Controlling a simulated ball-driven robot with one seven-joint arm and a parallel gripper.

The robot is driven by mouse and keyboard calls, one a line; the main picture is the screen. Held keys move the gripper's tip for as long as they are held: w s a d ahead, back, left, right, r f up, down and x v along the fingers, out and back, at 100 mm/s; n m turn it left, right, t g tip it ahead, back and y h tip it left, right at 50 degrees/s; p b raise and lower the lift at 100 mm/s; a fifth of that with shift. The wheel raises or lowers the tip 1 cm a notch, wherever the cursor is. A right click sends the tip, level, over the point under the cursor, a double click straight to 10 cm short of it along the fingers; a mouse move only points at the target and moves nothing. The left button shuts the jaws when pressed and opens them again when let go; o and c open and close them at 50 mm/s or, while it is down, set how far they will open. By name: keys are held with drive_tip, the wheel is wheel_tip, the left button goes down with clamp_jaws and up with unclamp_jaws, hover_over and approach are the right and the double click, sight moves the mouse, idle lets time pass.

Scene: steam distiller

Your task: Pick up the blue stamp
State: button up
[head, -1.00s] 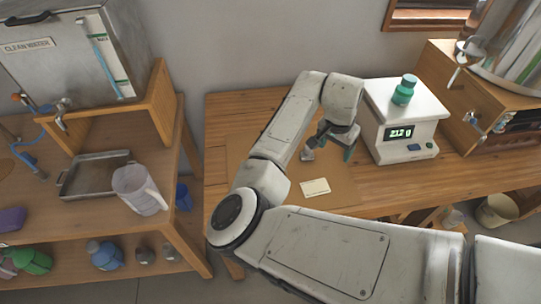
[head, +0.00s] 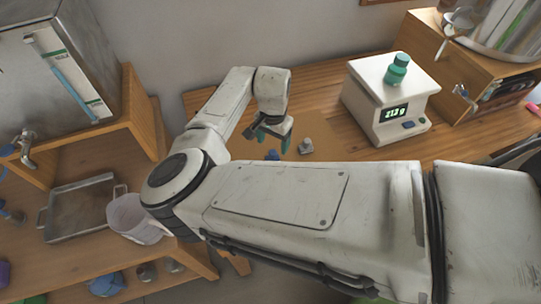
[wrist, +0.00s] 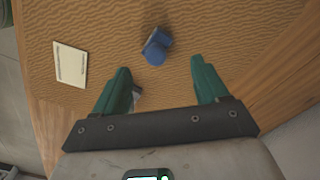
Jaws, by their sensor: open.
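The blue stamp (wrist: 157,46) lies on the brown mat in the wrist view, just beyond my open fingertips and between their lines. In the head view, the blue stamp (head: 272,155) shows as a small patch above the edge of my arm, close below my gripper. My gripper (head: 273,138) points down over the mat with its green fingers apart. In the wrist view, my gripper (wrist: 160,72) is open with nothing between its fingers.
A small grey object (head: 305,147) sits on the mat right of my gripper. A pale card (wrist: 70,64) lies left in the wrist view. A white scale (head: 390,100) bearing a green jar (head: 397,69) stands on the table at right. A side shelf holds a metal tray (head: 80,208).

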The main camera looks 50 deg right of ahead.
sight(272, 151)
drive_tip(key=shift+s+a+f+p, duration=0.1)
drive_tip(key=shift+a+f+p, duration=0.1)
drive_tip(key=shift+f, duration=0.9)
drive_tip(key=shift+s+a+f+p, duration=0.1)
drive_tip(key=shift+f+p, duration=0.05)
drive_tip(key=shift+f, duration=0.95)
drive_tip(key=shift+a+f+p, duration=0.1)
drive_tip(key=shift+f+p, duration=0.1)
drive_tip(key=shift+f, duration=0.9)
drive_tip(key=shift+c, duration=0.3)
drive_tip(key=c, duration=0.8)
drive_tip(key=shift+c, duration=0.2)
drive_tip(key=shift+r, duration=0.1)
drive_tip(key=shift+r, duration=0.45)
drive_tip(key=s+d+r+b, duration=0.2)
drive_tip(key=s+r, duration=1)
drive_tip(key=s, duration=0.1)
drive_tip(key=shift+s+d, duration=0.25)
drive_tip(key=shift+s, duration=0.15)
